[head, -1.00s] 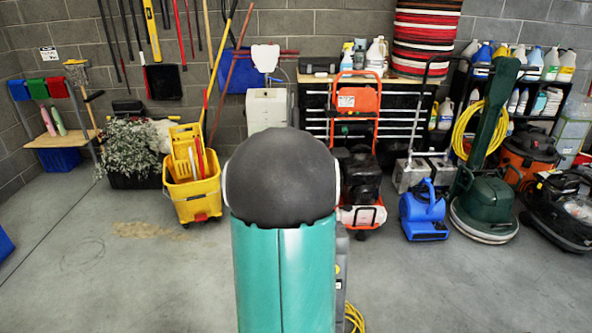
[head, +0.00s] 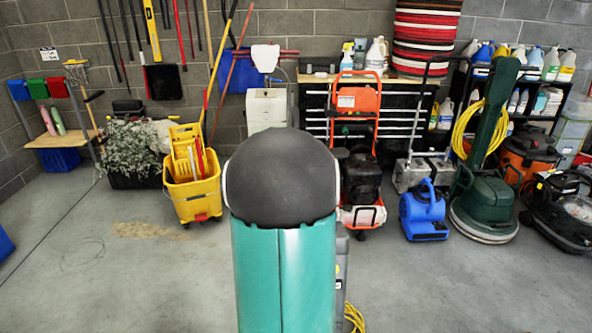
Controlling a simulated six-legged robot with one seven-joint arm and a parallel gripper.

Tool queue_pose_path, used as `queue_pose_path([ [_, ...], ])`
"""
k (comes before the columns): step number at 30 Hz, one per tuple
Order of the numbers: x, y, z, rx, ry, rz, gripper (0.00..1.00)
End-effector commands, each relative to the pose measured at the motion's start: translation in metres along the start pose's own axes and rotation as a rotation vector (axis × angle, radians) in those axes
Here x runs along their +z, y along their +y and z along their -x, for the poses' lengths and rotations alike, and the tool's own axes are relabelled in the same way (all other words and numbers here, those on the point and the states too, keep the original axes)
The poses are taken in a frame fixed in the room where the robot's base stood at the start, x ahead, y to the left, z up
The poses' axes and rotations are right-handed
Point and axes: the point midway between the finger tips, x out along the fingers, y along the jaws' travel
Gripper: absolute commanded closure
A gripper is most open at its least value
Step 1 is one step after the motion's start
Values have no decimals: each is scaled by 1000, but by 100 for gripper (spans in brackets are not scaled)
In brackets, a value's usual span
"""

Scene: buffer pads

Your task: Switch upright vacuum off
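My gripper is not in view; only the dark dome and teal link of my arm show in the middle.
A yellow mop bucket (head: 192,186) stands left of centre. An orange-framed machine (head: 358,180), a blue blower (head: 423,212) and a green floor polisher (head: 484,208) stand to the right. Shelves (head: 512,90) line the back wall.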

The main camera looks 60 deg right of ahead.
Motion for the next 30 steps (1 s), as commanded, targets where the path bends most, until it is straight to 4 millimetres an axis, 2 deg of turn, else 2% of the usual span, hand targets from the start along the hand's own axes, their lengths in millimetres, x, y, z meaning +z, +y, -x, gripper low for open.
queue_pose_path([
  [16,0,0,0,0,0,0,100],
  [30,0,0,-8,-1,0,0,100],
])
